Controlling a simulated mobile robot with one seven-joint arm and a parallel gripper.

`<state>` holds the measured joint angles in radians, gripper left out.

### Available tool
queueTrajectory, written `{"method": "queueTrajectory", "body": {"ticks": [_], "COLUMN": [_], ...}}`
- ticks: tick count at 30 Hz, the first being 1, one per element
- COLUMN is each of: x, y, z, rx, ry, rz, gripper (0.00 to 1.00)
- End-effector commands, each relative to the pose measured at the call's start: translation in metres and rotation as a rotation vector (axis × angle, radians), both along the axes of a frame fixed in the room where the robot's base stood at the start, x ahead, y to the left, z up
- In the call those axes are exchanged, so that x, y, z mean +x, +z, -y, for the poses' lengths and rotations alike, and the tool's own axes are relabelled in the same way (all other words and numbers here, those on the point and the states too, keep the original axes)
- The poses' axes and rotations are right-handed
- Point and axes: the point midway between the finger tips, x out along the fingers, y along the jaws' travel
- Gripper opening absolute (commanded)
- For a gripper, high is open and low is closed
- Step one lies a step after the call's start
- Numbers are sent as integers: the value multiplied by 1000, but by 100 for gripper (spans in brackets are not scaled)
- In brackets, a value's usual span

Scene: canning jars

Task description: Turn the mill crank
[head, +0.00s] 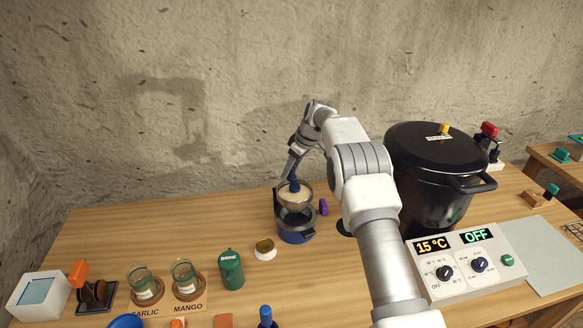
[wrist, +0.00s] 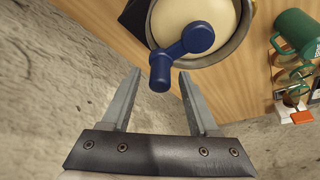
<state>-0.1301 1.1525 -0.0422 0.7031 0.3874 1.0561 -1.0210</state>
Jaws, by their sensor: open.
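The mill is a pale-topped bowl (head: 294,194) above a blue pot (head: 296,236) near the middle of the table. Its blue crank (wrist: 186,46) lies across the pale top in the wrist view, with a hub and an upright knob (wrist: 160,72) at its outer end. My gripper (wrist: 158,74) is open, with one finger on each side of the knob's line. The knob is at the fingertips, and I cannot tell whether either finger touches it. In the head view my gripper (head: 291,178) reaches down over the mill, and the crank is partly hidden there.
A large black pot (head: 432,165) and a control box (head: 468,258) stand to the right. A purple piece (head: 323,207) and a small jar (head: 265,249) are close to the mill. A green mug (head: 231,269) and labelled glass jars stand front left. The table's left back is clear.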

Motion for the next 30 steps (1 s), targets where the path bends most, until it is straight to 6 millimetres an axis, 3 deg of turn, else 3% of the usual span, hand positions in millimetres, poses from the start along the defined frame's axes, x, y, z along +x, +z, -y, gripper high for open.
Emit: {"method": "queueTrajectory", "body": {"ticks": [7,18,30], "x": [0,0,0], "y": [-1,-1,-1], "z": [0,0,2], "rx": [0,0,-1], "ry": [0,0,-33], "rz": [0,0,0], "gripper": [61,0,0]}}
